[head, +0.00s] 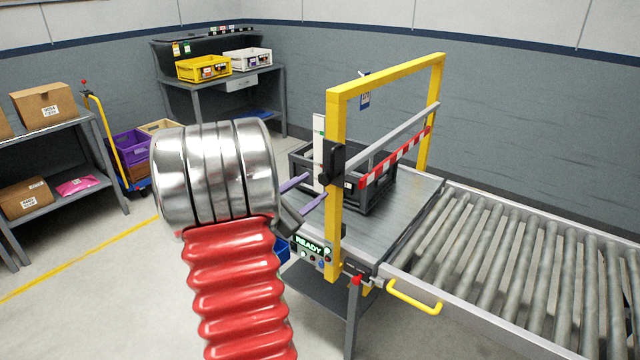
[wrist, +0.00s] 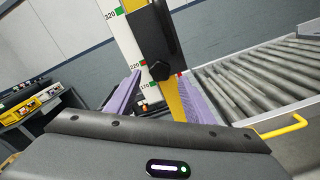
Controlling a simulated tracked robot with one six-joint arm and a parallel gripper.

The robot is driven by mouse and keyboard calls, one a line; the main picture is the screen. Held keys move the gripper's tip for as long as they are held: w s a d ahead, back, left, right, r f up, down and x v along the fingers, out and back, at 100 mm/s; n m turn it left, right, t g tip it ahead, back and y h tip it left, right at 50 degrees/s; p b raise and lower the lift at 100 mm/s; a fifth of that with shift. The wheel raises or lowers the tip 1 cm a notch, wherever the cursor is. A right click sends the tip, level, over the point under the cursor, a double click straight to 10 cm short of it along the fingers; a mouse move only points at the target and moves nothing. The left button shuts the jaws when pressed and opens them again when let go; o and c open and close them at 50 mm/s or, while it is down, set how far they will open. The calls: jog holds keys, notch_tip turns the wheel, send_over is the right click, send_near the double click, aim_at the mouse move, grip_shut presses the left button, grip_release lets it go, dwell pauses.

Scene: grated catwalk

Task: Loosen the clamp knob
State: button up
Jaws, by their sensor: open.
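The clamp knob (wrist: 160,70) is a dark, faceted knob on the black clamp block (wrist: 151,35), which rides on the yellow frame post (head: 335,235). In the head view the black clamp (head: 331,165) sits partway up this post, holding the grey crossbar (head: 390,138). My gripper (head: 317,186) points at the clamp from the left, its two purple fingers apart and empty. In the wrist view the fingers (wrist: 160,74) stand left and right of the knob in the picture. I cannot tell how much depth separates the fingertips from the knob.
A white scale (wrist: 121,37) with green marks stands beside the post. A red-and-white striped bar (head: 395,158) hangs by the crossbar. A dark crate (head: 378,192) sits behind on the table. A READY panel (head: 308,246) is below; rollers (head: 500,240) extend right.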

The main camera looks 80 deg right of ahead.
aim_at(323, 181)
jog(key=shift+x, duration=2.3)
jog(key=shift+c, duration=0.6)
jog(key=c, duration=0.9)
